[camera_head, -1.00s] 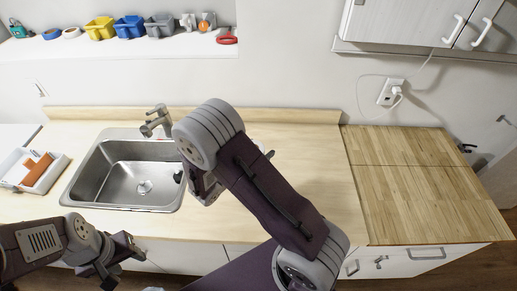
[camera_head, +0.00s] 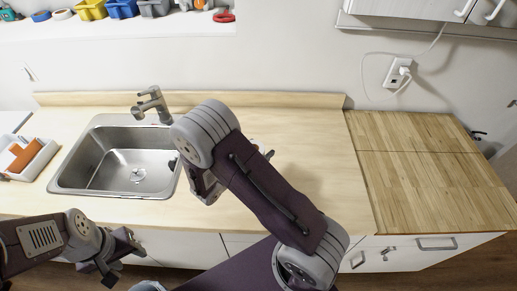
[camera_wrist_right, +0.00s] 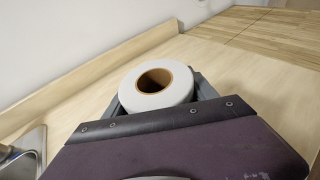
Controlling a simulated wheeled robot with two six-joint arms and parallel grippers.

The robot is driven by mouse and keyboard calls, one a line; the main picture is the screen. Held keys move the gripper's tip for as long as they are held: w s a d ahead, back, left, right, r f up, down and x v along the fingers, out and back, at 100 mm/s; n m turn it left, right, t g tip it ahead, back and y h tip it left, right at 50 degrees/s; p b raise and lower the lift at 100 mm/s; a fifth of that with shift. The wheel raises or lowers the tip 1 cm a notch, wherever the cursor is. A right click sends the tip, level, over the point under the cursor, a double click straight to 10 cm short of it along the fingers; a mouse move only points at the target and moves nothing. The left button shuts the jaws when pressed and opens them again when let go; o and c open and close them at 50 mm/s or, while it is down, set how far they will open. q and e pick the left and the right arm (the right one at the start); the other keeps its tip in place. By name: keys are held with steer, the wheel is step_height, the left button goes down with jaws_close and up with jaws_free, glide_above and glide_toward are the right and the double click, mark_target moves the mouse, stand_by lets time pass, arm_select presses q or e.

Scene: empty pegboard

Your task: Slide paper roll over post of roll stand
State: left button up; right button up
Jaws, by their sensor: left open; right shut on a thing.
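A white paper roll (camera_wrist_right: 150,103) with a brown cardboard core shows in the right wrist view, its open core facing up toward the camera. My right gripper (camera_wrist_right: 160,95) is shut on the roll, with grey finger parts at its two sides. In the head view, my right arm hides the roll and most of the right gripper. My left gripper (camera_head: 122,262) is open and empty in front of the counter's front edge, below the sink. I cannot make out the roll stand or its post in either view.
The pale wooden counter (camera_head: 320,150) is mostly bare around my right arm. A steel sink (camera_head: 85,185) with a faucet (camera_head: 152,103) lies to the left. A white tray (camera_head: 42,160) sits farther left. A butcher-block section (camera_head: 430,170) on the right is clear.

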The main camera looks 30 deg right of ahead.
steer(key=shift+f+b, duration=2.2)
steer(key=shift+f, duration=0.75)
steer(key=o, duration=1.5)
steer(key=shift+s+a+r, duration=0.1)
steer(key=shift+a, duration=0.3)
steer(key=b+v, duration=0.1)
steer(key=v, duration=0.7)
steer(key=shift+a, duration=0.1)
